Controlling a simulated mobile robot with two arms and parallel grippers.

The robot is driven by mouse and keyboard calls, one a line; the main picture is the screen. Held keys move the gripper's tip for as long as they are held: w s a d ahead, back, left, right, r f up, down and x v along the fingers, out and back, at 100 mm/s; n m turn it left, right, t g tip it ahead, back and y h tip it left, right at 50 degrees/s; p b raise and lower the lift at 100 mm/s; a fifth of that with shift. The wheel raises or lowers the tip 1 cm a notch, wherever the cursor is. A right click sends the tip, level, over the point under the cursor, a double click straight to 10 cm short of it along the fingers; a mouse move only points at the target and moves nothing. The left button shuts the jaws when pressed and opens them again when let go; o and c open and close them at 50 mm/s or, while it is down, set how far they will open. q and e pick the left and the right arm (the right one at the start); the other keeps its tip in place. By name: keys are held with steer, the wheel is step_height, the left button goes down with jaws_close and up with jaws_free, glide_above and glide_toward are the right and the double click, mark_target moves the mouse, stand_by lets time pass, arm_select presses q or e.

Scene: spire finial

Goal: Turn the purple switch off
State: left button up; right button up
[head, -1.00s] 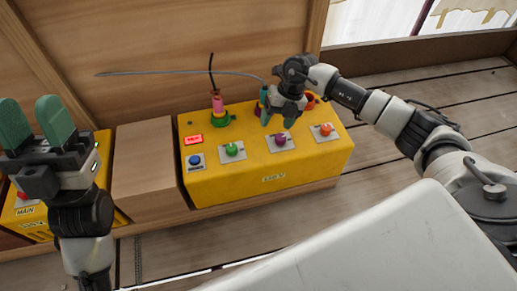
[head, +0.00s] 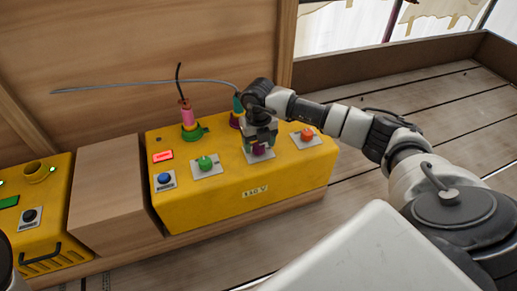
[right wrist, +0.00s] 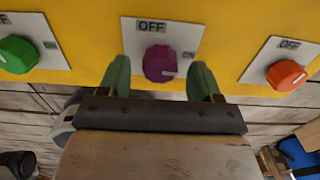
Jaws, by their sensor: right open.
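The purple switch (head: 259,153) is a round knob on a pale plate on the front of the yellow box (head: 215,205), between the green and orange switches. In the right wrist view, the purple switch (right wrist: 159,64) shows a pale mark pointing right, towards a small label; "OFF" is printed above it. My right gripper (head: 258,147) is at the purple switch and partly covers it in the head view. Its two green fingers (right wrist: 161,75) are open, one on each side of the knob, with gaps visible. My left gripper is out of view.
The green switch (head: 206,164) and orange switch (head: 307,135) flank the purple one. A blue button (head: 164,179) and a lit red display (head: 163,156) are at the box's left. A wooden block (head: 112,195) separates it from another yellow box (head: 45,226).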

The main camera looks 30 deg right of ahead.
steer(key=shift+f, duration=0.4)
steer(key=shift+c, duration=0.3)
steer(key=c, duration=0.9)
steer(key=shift+o, duration=0.2)
